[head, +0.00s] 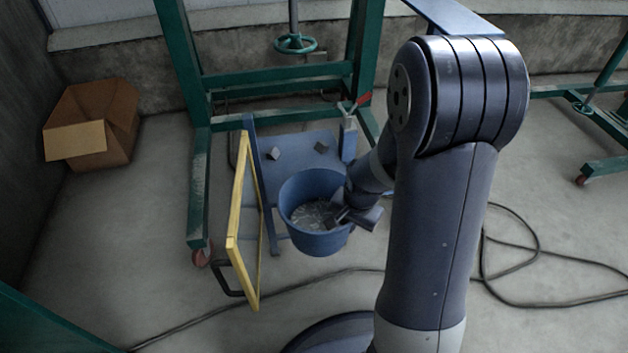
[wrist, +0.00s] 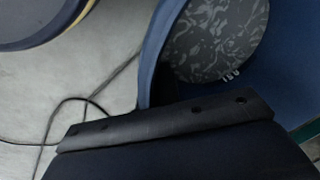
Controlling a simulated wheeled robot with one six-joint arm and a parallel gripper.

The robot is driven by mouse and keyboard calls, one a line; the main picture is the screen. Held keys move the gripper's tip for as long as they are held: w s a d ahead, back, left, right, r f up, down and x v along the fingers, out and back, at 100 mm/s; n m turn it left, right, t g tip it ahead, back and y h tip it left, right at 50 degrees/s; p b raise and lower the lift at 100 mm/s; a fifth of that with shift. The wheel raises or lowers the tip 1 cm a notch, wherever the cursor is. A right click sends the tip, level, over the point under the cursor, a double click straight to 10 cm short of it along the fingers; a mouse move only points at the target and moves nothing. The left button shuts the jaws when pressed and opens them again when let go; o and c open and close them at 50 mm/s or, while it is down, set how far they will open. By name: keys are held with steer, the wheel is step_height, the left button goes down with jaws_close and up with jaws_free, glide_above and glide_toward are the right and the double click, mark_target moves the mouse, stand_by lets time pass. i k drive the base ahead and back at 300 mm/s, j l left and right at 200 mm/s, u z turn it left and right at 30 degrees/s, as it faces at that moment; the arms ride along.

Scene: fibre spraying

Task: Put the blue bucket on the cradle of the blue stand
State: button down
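The blue bucket (head: 330,243) is upright in the head view, just in front of the blue stand, with grey speckled contents inside. Whether it hangs or rests on something I cannot tell. The blue stand (head: 300,143) has a flat top with two small dark blocks as its cradle; the bucket hides its front part. My gripper (head: 349,211) is at the bucket's right rim, with one dark part over the opening and another outside. Whether its fingers press the wall is not visible. In the wrist view the bucket (wrist: 153,52) fills the upper right, close beyond the gripper's dark body; no fingertips show.
A yellow-framed panel (head: 245,215) stands upright along the stand's left side. A red-handled clamp (head: 349,125) is at its back right. Green frames (head: 200,180) stand behind. A cardboard box (head: 95,125) lies at left. A black cable (head: 530,245) crosses the floor at right.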

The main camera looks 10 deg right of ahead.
mark_target(300, 162)
steer(key=i+l, duration=0.1)
steer(key=i, duration=0.95)
